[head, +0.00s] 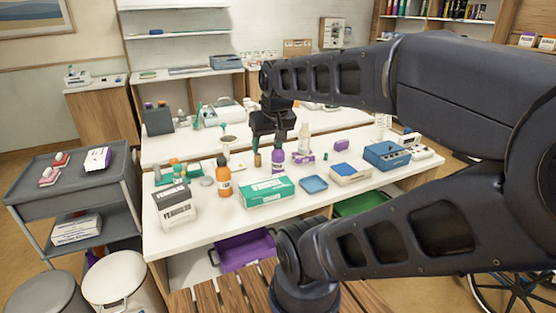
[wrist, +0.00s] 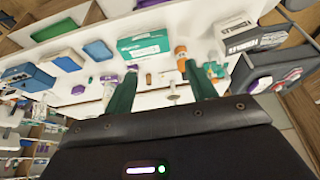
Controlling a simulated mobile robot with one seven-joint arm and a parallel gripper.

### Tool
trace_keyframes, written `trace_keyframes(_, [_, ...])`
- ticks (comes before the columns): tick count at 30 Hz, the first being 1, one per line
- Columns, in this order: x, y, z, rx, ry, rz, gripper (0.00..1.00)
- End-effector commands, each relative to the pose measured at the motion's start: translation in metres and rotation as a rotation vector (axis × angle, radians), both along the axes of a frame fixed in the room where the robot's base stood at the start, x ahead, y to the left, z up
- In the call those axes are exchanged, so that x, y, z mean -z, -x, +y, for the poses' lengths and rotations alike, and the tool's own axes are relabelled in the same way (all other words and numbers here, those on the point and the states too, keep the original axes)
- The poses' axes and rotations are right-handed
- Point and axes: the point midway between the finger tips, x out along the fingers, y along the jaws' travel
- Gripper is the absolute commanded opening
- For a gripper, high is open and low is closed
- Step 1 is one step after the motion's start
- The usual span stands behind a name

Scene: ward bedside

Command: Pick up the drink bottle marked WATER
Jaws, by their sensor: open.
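My gripper (head: 269,145) is open and empty above the counter, near the purple bottle and a small brown bottle (head: 257,160). In the wrist view its two green fingers stand apart (wrist: 161,72), with the orange bottle (wrist: 181,58) beyond the right fingertip.
A green-and-white box (head: 266,191), a blue tray (head: 314,184) and a white carton (head: 175,207) sit along the counter's front. A blue device (head: 387,155) is at the right. A grey cart (head: 75,180) stands left. Small items crowd the area around my gripper.

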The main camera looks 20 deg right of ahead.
Motion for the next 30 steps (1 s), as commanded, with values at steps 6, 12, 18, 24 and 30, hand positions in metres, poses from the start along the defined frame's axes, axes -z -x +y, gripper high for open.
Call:
trace_keyframes(6, [0.000, 0.000, 0.000, 0.000, 0.000, 0.000, 0.56])
trace_keyframes(12, [0.000, 0.000, 0.000, 0.000, 0.000, 0.000, 0.65])
trace_keyframes(18, [0.000, 0.000, 0.000, 0.000, 0.000, 0.000, 0.65])
trace_keyframes(24, [-0.003, -0.015, -0.005, 0.042, 0.001, 0.008, 0.65])
trace_keyframes(30, [-0.007, -0.060, -0.022, 0.170, 0.006, 0.024, 0.65])
